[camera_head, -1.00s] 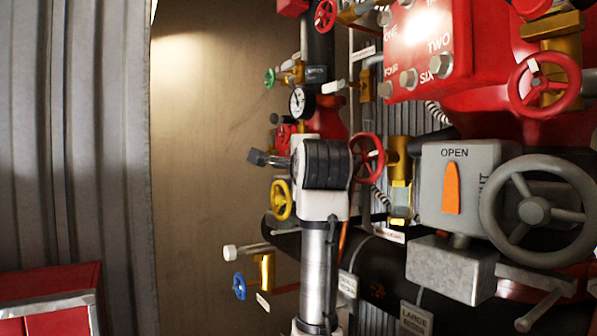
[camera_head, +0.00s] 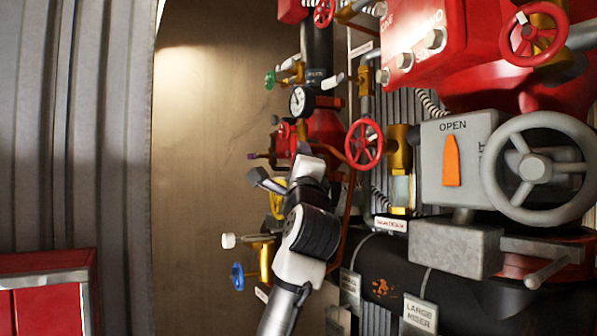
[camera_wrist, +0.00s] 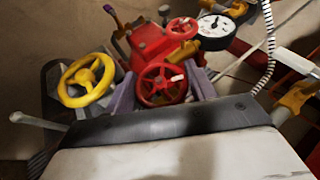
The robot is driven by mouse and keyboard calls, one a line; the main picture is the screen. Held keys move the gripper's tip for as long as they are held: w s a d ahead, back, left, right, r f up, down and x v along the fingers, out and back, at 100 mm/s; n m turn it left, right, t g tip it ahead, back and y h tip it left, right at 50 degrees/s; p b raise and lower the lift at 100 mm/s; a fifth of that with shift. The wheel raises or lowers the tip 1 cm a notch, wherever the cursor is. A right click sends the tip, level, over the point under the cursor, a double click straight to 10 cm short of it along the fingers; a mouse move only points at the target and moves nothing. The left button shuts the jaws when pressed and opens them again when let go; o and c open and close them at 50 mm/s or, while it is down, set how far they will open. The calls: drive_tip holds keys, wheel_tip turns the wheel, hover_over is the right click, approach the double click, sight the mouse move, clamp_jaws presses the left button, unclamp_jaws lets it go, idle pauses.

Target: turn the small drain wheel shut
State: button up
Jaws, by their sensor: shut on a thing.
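In the wrist view a small red handwheel (camera_wrist: 148,93) with a white tag sits in front of a red valve body (camera_wrist: 147,45). My gripper (camera_wrist: 163,86) has its grey-purple fingers on either side of this wheel, shut on it. Another red wheel (camera_wrist: 183,27) and a yellow wheel (camera_wrist: 88,80) are close by. No label shows which one is the drain wheel. In the head view my gripper's white body (camera_head: 309,166) reaches in beside the black riser; the fingertips and the held wheel are hidden there. The yellow wheel (camera_head: 277,192) is partly hidden behind my arm.
A larger red wheel (camera_head: 364,144) on a brass valve stands just right of my arm. A gauge (camera_head: 300,101), a blue wheel (camera_head: 238,277) and a big grey wheel (camera_head: 540,170) surround it. Free room lies to the left, before the tan wall (camera_head: 205,170).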

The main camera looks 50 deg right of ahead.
drive_tip(key=shift+f+h, duration=0.1)
drive_tip(key=shift+h, duration=0.2)
drive_tip(key=o, duration=1)
drive_tip(key=shift+b+v, duration=2.9)
drive_tip(key=shift+v, duration=4)
